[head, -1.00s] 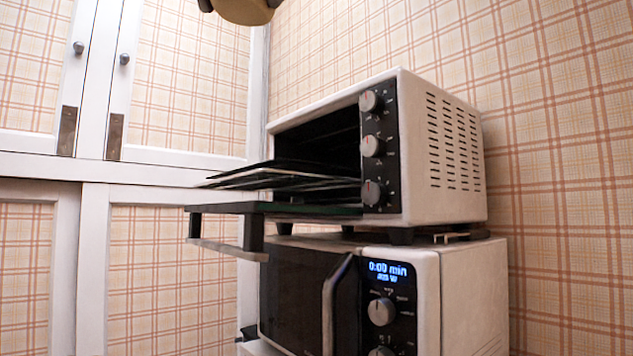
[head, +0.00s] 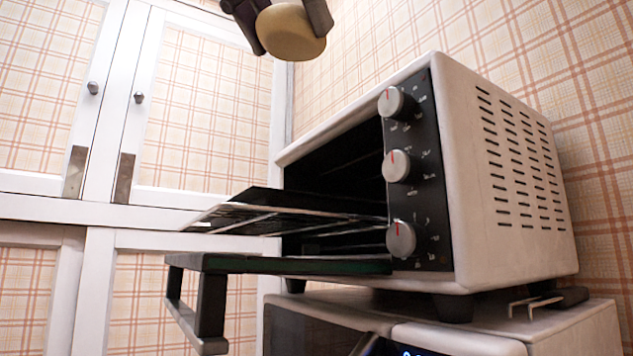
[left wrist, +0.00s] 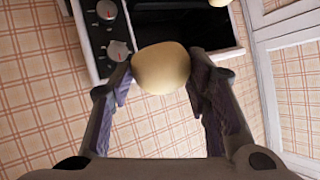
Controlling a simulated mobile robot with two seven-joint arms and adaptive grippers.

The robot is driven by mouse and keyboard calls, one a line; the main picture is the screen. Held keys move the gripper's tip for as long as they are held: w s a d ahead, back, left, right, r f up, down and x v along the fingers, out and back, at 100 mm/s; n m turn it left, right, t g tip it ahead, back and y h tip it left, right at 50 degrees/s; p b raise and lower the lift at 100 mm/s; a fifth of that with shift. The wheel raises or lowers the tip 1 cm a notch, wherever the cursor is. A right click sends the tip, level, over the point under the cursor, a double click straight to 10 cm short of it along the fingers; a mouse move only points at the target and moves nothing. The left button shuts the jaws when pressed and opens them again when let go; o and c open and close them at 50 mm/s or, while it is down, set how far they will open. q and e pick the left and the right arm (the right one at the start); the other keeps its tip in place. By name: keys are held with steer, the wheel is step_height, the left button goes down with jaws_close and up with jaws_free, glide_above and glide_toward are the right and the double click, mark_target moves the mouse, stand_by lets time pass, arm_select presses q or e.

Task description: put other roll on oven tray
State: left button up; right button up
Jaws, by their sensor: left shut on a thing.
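My left gripper (head: 287,22) comes in at the top of the head view, shut on a pale tan roll (head: 292,38). The left wrist view shows the same roll (left wrist: 160,68) between the two fingers of the left gripper (left wrist: 160,80). The toaster oven (head: 510,170) is open. Its dark oven tray (head: 275,198) sticks out of the opening above a wire rack. In the head view the held roll is above the tray and apart from it. A pale rounded thing (left wrist: 219,3), perhaps another roll, is cut off at the wrist view's top edge. My right gripper is out of view.
The oven's door (head: 280,265) is folded down, with its handle (head: 197,320) jutting out front left. The oven stands on a white microwave (head: 560,325). White cabinets (head: 190,120) with plaid panels stand at the left. Open air lies above the tray.

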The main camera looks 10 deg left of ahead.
arm_select(q)
steer(key=shift+w, duration=0.5)
steer(key=shift+w+a, duration=0.2)
steer(key=shift+w, duration=0.05)
steer(key=w+a+f, duration=0.1)
steer(key=w+f, duration=0.2)
steer(key=w+a+f, duration=0.2)
steer(key=w+f, duration=0.1)
steer(key=w, duration=0.1)
steer(key=w+a+f, duration=0.1)
steer(key=w+f, duration=0.2)
steer(key=w, duration=0.1)
steer(key=shift+a+f, duration=0.15)
steer(key=shift+f, duration=0.1)
steer(key=f, duration=0.2)
steer(key=shift+w+f, duration=0.2)
steer(key=shift+f, duration=0.45)
steer(key=shift+f, duration=0.15)
steer(key=o, duration=1.2)
steer(key=shift+f, duration=0.1)
